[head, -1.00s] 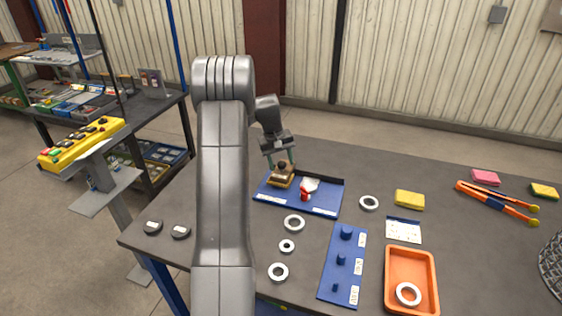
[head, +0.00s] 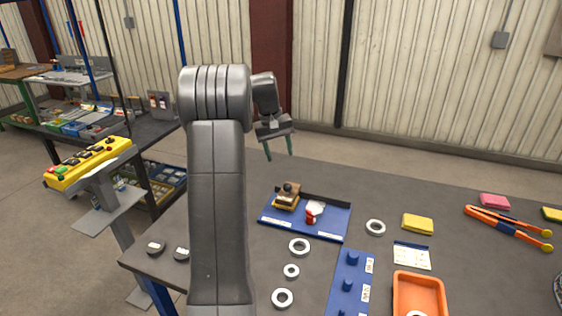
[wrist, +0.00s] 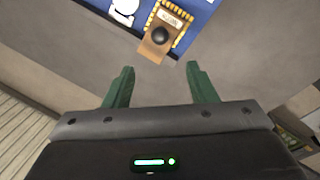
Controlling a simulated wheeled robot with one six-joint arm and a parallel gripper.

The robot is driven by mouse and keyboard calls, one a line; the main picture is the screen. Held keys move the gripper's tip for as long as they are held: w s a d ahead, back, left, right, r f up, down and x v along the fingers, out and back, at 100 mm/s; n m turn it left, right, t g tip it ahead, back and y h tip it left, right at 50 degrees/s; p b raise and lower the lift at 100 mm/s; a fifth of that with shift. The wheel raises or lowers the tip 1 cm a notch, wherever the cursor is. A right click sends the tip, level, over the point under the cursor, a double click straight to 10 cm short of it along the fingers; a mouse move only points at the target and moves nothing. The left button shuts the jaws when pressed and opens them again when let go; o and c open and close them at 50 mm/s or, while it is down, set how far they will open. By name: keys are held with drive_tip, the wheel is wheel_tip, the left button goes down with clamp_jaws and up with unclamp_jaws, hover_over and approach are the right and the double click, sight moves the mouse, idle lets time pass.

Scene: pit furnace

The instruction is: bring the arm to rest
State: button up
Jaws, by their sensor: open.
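My gripper (head: 279,150) is open and empty, with its green fingers apart in the air above the far side of the dark workbench. In the wrist view my gripper (wrist: 160,88) has nothing between its fingers. A brown and yellow block with a black knob (head: 287,195) sits in the blue tray (head: 322,232), below and apart from the fingers. The block also shows at the top of the wrist view (wrist: 163,30). My arm hides part of the bench's left side.
White rings (head: 299,247) lie on the bench in front of the tray. A blue peg board (head: 349,285), an orange bin (head: 420,290), a yellow sponge (head: 417,224) and orange-handled pliers (head: 507,222) are at the right. A yellow button box (head: 88,163) stands left of the bench.

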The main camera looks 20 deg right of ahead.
sight(288, 184)
drive_tip(key=shift+r, duration=0.2)
drive_tip(key=shift+f, duration=0.1)
drive_tip(key=d+f, duration=0.1)
drive_tip(key=f, duration=0.3)
drive_tip(key=f+p, duration=0.1)
drive_tip(key=f, duration=0.3)
drive_tip(key=d+f, duration=0.1)
drive_tip(key=f, duration=0.4)
drive_tip(key=shift+s+d, duration=0.2)
drive_tip(key=shift+d, duration=0.1)
drive_tip(key=shift+d+f, duration=0.1)
drive_tip(key=shift+f, duration=0.2)
drive_tip(key=shift+s+d, duration=0.15)
drive_tip(key=shift+s+r, duration=0.1)
